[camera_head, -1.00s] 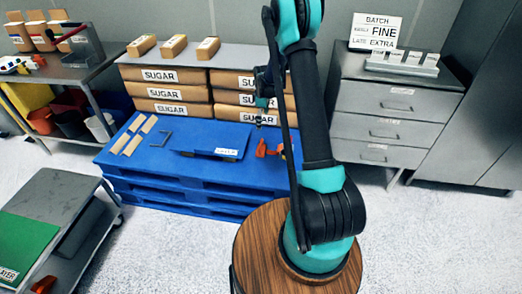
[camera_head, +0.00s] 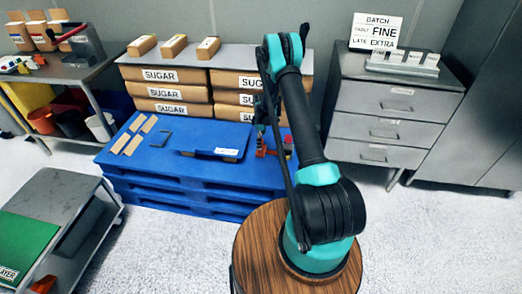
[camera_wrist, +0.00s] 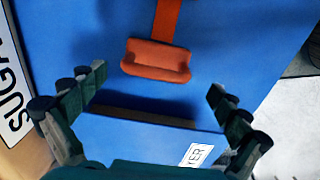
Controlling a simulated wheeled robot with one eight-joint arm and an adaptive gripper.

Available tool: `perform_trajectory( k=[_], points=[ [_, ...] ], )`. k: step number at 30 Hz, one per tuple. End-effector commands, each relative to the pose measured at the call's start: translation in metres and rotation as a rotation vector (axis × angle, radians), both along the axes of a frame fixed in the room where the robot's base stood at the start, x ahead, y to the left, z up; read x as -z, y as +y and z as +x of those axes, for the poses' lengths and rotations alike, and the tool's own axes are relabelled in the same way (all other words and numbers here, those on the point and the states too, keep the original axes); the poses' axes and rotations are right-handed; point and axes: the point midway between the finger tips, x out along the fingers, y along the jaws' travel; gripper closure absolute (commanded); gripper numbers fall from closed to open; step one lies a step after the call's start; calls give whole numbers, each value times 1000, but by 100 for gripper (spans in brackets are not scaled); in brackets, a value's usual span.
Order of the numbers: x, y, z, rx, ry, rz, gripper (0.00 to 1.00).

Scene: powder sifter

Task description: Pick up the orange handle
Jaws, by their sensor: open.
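The orange handle (camera_wrist: 157,61) lies on the blue surface in the wrist view. It has a wide rounded grip with a flat stem (camera_wrist: 166,20) running to the top edge. My gripper (camera_wrist: 156,86) is open and empty, its fingertips on either side of the view, slightly below the handle's grip in the picture. The handle appears apart from both fingers. In the head view the orange handle (camera_head: 262,153) is on the blue pallet stack, partly hidden by my arm, and my gripper (camera_head: 262,136) is just above it.
A blue labelled piece (camera_head: 222,152) lies on the pallet (camera_head: 185,132) left of the handle; its white label (camera_wrist: 195,155) shows in the wrist view. Sugar bags (camera_head: 160,75) stand behind. A grey drawer cabinet (camera_head: 385,105) is to the right. Pale strips (camera_head: 133,145) lie at left.

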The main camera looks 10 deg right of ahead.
Motion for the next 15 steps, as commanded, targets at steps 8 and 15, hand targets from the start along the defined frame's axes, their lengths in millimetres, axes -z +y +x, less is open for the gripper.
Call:
perform_trajectory(
  k=[8, 15],
  points=[
    [19, 0, 2, 0, 0, 0, 0],
    [51, 1, 5, 0, 0, 0, 0]
  ],
)
